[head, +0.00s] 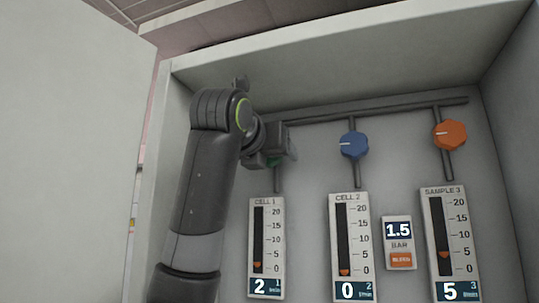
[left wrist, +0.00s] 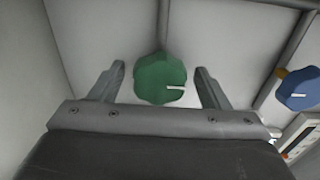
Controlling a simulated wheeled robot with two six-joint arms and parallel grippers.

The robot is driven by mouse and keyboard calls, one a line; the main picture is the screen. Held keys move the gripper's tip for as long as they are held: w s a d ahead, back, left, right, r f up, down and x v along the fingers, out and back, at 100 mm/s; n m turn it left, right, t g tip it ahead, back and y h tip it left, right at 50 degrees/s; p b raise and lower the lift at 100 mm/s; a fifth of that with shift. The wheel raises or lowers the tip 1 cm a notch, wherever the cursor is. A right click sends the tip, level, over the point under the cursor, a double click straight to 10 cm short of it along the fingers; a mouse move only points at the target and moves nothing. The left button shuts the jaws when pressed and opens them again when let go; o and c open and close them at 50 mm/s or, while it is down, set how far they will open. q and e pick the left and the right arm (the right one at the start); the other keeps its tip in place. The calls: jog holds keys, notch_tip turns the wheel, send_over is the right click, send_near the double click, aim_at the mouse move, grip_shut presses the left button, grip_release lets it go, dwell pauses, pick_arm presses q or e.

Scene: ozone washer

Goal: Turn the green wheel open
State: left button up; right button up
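The green wheel (left wrist: 158,80) is an octagonal knob with a white mark that points right in the left wrist view. In the head view only a green sliver of it (head: 274,162) shows; my left gripper hides the rest. My left gripper (head: 281,144) is at the wheel, above the CELL 1 gauge (head: 266,249). In the left wrist view the gripper (left wrist: 161,72) is open, with one finger on each side of the wheel and a visible gap on both sides. The CELL 1 display reads 2. My right gripper is out of view.
A blue wheel (head: 354,145) and an orange wheel (head: 450,135) sit to the right on the pipes, above the CELL 2 (head: 350,246) and SAMPLE 3 (head: 450,242) gauges. A pressure display (head: 398,231) reads 1.5 bar. Cabinet walls enclose the panel; an open door (head: 65,150) is at left.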

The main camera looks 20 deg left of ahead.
pick_arm(q)
jog(key=shift+s, duration=0.2)
jog(key=s+b, duration=0.8)
jog(key=s, duration=0.9)
jog(key=shift+a, duration=0.35)
jog(key=shift+r, duration=0.1)
